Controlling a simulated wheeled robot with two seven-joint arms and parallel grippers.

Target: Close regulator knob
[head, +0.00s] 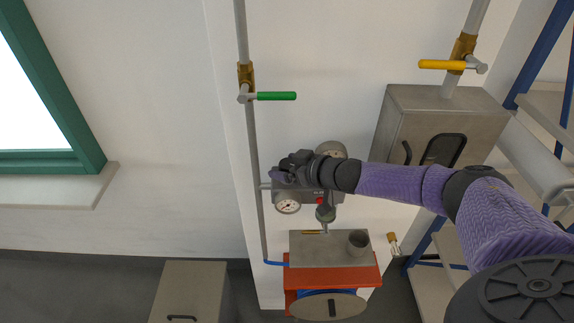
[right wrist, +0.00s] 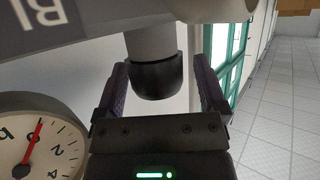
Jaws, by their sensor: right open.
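The grey regulator (head: 308,195) is mounted on the wall pipe, with a dial gauge (head: 287,206) at its lower left and another gauge (head: 333,150) partly hidden behind my arm. In the head view my right gripper (head: 284,171) is at the regulator's upper left and covers the knob. In the right wrist view the dark regulator knob (right wrist: 158,76) sits on a grey stem, between the two spread fingers of my right gripper (right wrist: 160,88). Gaps show on both sides of the knob. My left gripper is not in view.
A green-handled valve (head: 276,96) is on the pipe above, and a yellow-handled valve (head: 442,64) is at upper right. A metal cabinet (head: 395,125) stands behind my right arm. Below is a red unit (head: 335,277) with a grey top.

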